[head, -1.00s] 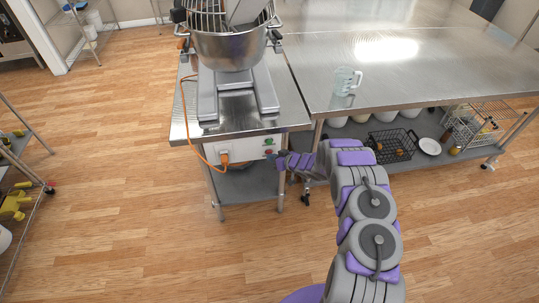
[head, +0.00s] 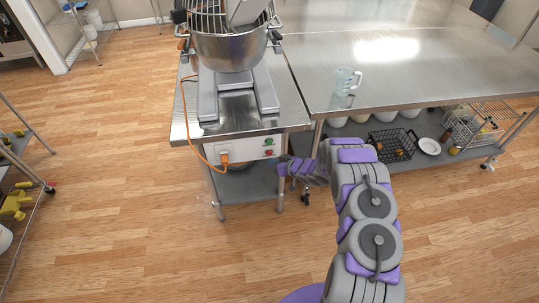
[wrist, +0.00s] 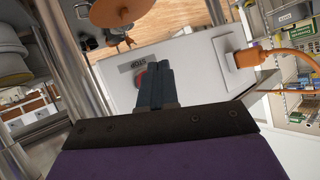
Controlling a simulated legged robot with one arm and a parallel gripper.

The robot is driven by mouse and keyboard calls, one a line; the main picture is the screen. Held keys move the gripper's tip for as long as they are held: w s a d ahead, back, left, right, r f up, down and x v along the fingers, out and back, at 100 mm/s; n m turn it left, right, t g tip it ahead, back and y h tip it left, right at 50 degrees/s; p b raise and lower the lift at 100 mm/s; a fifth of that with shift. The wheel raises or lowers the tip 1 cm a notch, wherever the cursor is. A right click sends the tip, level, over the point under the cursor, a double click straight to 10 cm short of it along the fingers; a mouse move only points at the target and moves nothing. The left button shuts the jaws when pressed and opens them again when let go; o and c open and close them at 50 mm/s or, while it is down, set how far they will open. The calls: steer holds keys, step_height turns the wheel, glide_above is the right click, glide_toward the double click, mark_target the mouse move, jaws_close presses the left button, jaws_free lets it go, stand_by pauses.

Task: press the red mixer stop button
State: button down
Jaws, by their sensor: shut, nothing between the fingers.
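The red stop button (head: 268,152) is on the white control box (head: 245,151) under the front edge of the mixer table, just below a green button (head: 268,141). My gripper (head: 281,168) is shut and empty, slightly below and right of the red button in the head view. In the wrist view the shut fingers (wrist: 157,72) point at the box face. The red button (wrist: 139,80) shows at their left side, partly hidden behind them, under a small dark label (wrist: 140,62). I cannot tell whether the fingers touch the box.
An orange plug and cable (head: 224,158) are at the box's left, also in the wrist view (wrist: 245,58). The mixer (head: 230,45) stands on the steel table above. A table leg (head: 281,190) is close to my gripper. A larger steel table (head: 430,60) stands at right.

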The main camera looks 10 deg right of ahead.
steer(key=s, duration=0.4)
steer(key=shift+s, duration=0.15)
stand_by(0.7)
steer(key=w+d+r+m+h, duration=0.1)
steer(key=d+r+h, duration=0.5)
steer(key=d+r, duration=0.5)
steer(key=s+d+r+m+g+h, duration=0.1)
steer(key=s+d+r+g+h, duration=0.1)
steer(key=s+r, duration=0.45)
steer(key=s+d+r+m+g+h, duration=0.1)
steer(key=s+d+r+g+h, duration=0.15)
steer(key=r, duration=0.65)
steer(key=s+a+r+g+y, duration=0.1)
steer(key=s+a+r, duration=0.3)
steer(key=s, duration=1)
steer(key=s+a+r+m+g+y, duration=0.1)
steer(key=s+a+r+g, duration=0.2)
steer(key=s+a, duration=0.4)
steer(key=s+a+r+g+y, duration=0.1)
steer(key=s+a+r+g, duration=0.2)
steer(key=s, duration=1.8)
step_height(320, 180, up, 3)
steer(key=shift+s+a+f+m, duration=0.15)
steer(key=shift+a+m, duration=0.25)
steer(key=shift+a, duration=0.85)
